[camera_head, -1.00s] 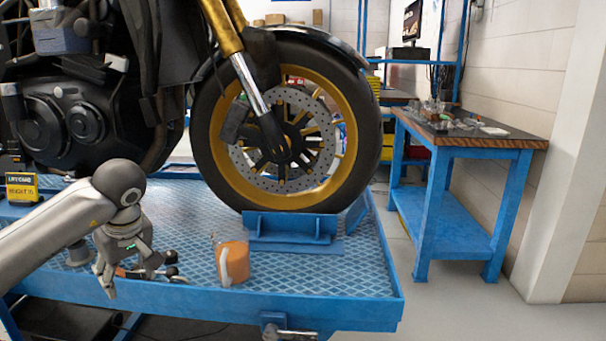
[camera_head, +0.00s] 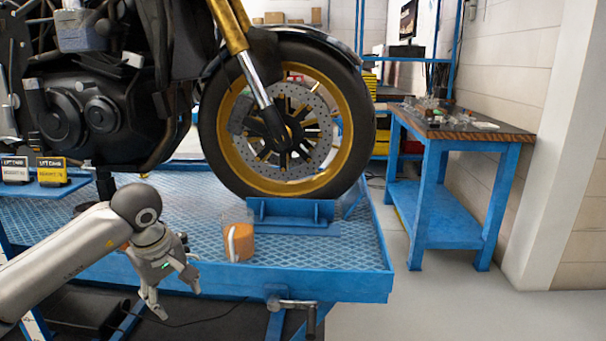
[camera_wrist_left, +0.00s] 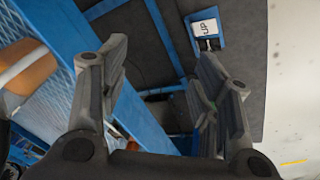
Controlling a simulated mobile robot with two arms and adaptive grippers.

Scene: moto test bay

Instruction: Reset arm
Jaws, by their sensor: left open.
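My left arm comes in from the left in the head view. Its left gripper (camera_head: 172,300) is in front of the blue lift platform's front edge. In the left wrist view the left gripper (camera_wrist_left: 160,95) has its two fingers well apart, with nothing held between them. My right gripper is not in view.
An orange-filled jug (camera_head: 240,243) stands on the lift platform (camera_head: 330,240), close to the gripper; it also shows in the wrist view (camera_wrist_left: 28,72). The motorcycle's front wheel (camera_head: 290,130) rests in a blue chock (camera_head: 290,213). A blue workbench (camera_head: 450,190) stands right.

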